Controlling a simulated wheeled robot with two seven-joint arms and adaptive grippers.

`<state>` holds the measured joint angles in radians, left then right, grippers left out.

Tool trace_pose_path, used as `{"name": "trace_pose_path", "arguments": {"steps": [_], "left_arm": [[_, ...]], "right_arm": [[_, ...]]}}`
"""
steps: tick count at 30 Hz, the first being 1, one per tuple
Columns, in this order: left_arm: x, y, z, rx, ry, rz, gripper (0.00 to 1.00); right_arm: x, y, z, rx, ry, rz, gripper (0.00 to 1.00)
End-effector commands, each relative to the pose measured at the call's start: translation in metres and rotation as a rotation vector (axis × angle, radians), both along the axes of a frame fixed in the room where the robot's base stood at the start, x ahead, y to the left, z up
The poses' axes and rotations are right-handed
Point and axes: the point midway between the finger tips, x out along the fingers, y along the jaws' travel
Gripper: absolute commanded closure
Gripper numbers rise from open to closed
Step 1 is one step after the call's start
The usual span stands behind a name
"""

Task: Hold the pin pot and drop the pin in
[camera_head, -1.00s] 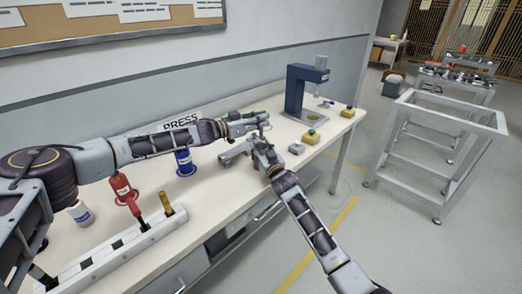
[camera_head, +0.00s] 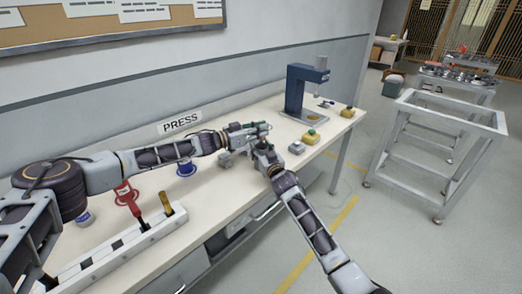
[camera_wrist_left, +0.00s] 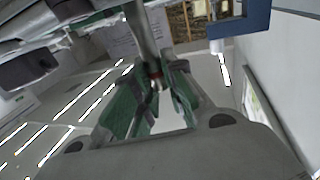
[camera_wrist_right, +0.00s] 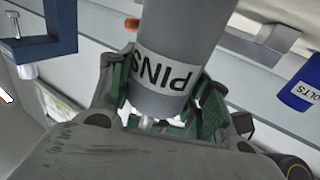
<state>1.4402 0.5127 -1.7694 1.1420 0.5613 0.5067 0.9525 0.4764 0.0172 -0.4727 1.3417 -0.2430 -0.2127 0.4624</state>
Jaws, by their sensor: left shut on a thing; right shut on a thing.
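The pin pot (camera_wrist_right: 182,45) is a grey cylinder with a white band marked PINS, upside down in the right wrist view. My right gripper (camera_head: 263,150) is shut on it above the bench; in the head view the pot is hard to tell from the fingers. My left gripper (camera_head: 264,128) is just behind and above the right one. The left wrist view shows its green-padded fingers closed on a slim grey pin (camera_wrist_left: 142,38), with a small reddish spot near the fingertips. I cannot tell whether the pin is over the pot's mouth.
A blue press (camera_head: 295,90) stands at the bench's far end, with yellow-topped blocks (camera_head: 311,134) near it. A grey block (camera_head: 226,160) sits beside the grippers.

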Motion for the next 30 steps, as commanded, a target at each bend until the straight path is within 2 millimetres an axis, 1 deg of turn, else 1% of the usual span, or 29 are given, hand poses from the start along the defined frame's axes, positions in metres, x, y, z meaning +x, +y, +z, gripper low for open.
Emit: {"name": "trace_pose_path", "arguments": {"steps": [9, 10, 15, 30], "left_arm": [[-0.0001, -0.0003, -0.0008, 0.0, -0.001, -0.001, 1.0], [-0.0001, -0.0003, -0.0008, 0.0, -0.001, -0.001, 0.85], [0.0, -0.0004, -0.0009, 0.0, -0.001, -0.001, 0.63], [-0.0017, 0.0026, -0.0015, 0.0, 0.0, 0.0, 0.62]], "right_arm": [[-0.0001, 0.0, -0.0005, 0.0, 0.001, 0.0, 0.75], [-0.0001, 0.0, -0.0005, 0.0, 0.001, 0.0, 0.75], [-0.0001, 0.0, -0.0005, 0.0, 0.001, 0.0, 0.75], [0.0, 0.0, -0.0003, 0.0, 0.001, 0.0, 0.75]]}}
